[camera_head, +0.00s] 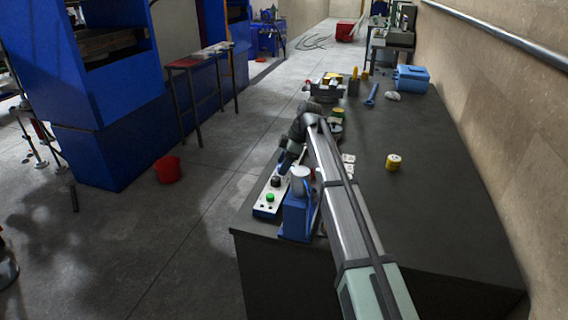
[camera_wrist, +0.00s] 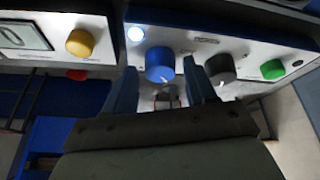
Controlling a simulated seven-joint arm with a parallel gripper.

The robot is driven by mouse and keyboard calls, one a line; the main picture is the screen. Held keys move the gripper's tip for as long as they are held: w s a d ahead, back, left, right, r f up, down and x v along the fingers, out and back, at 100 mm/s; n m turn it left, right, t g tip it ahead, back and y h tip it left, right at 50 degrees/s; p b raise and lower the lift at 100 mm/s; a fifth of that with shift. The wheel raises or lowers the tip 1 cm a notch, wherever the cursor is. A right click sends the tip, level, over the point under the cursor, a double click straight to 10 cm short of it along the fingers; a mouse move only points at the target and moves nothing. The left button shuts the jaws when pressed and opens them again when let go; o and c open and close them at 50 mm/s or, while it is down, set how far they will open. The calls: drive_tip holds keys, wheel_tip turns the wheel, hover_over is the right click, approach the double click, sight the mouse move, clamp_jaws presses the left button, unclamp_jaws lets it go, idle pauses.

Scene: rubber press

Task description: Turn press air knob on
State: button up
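In the wrist view a white control panel carries a blue knob (camera_wrist: 160,65), a dark knob (camera_wrist: 220,69) and a green button (camera_wrist: 272,69), with a lit white lamp (camera_wrist: 135,34) at its upper left. The labels are too small to read, so I cannot tell which is the press air knob. My gripper (camera_wrist: 160,76) is open, its two blue fingers on either side of the blue knob. I cannot tell whether they touch it.
A display box with a yellow knob (camera_wrist: 80,43) is left in the wrist view. In the head view, a blue device (camera_head: 298,218) stands beside the panel on the dark bench (camera_head: 430,185). A yellow roll (camera_head: 393,162) and a blue toolbox (camera_head: 412,78) are farther right.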

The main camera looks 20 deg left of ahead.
drive_tip(key=shift+o, duration=0.2)
drive_tip(key=s+v, duration=0.1)
drive_tip(key=v, duration=1.2)
drive_tip(key=shift+w+r, duration=0.4)
drive_tip(key=shift+w, duration=0.1)
drive_tip(key=shift+d, duration=0.1)
